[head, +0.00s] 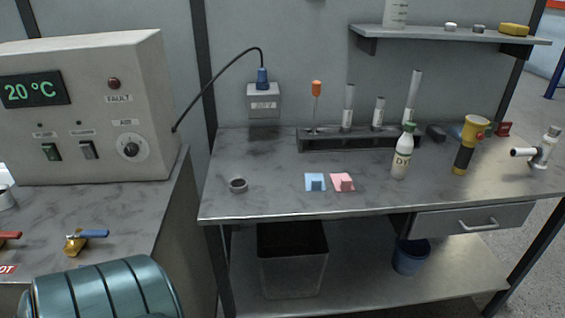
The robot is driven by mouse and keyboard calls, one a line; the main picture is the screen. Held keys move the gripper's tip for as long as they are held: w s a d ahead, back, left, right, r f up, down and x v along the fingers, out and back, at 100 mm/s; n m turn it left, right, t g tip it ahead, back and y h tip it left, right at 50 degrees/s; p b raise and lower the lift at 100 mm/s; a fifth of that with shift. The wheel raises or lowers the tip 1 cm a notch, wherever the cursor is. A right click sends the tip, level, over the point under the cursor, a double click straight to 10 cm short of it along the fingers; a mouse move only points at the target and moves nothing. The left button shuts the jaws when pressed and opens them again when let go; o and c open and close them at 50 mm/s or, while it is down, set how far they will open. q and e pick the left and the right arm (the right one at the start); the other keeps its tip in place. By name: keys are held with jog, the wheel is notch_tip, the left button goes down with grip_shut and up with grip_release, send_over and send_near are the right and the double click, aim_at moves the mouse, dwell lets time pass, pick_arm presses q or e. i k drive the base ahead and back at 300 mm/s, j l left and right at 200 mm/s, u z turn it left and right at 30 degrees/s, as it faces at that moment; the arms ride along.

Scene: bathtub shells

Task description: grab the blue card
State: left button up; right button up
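A small light-blue card (315,182) lies on the grey metal workbench (270,200), near its front edge. A darker blue block-like part stands on it. A pink-red card (342,183) of similar shape lies just right of it, close beside it. Neither of my grippers shows in the head view. No arm is near the cards.
A small grey ring (238,185) lies left of the cards and a white bottle (402,152) stands to their right. Behind is a dark rack (350,143) with tubes. A yellow-black flashlight (467,150) stands farther right. A control box (95,105) is at left.

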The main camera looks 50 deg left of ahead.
aim_at(313, 181)
jog(key=i+u, duration=0.25)
jog(key=u, duration=0.2)
jog(key=i+u, duration=0.25)
jog(key=u, duration=0.2)
jog(key=i+l+u, duration=0.15)
jog(key=u, duration=0.3)
jog(key=i+l+u, duration=0.25)
jog(key=u, duration=0.15)
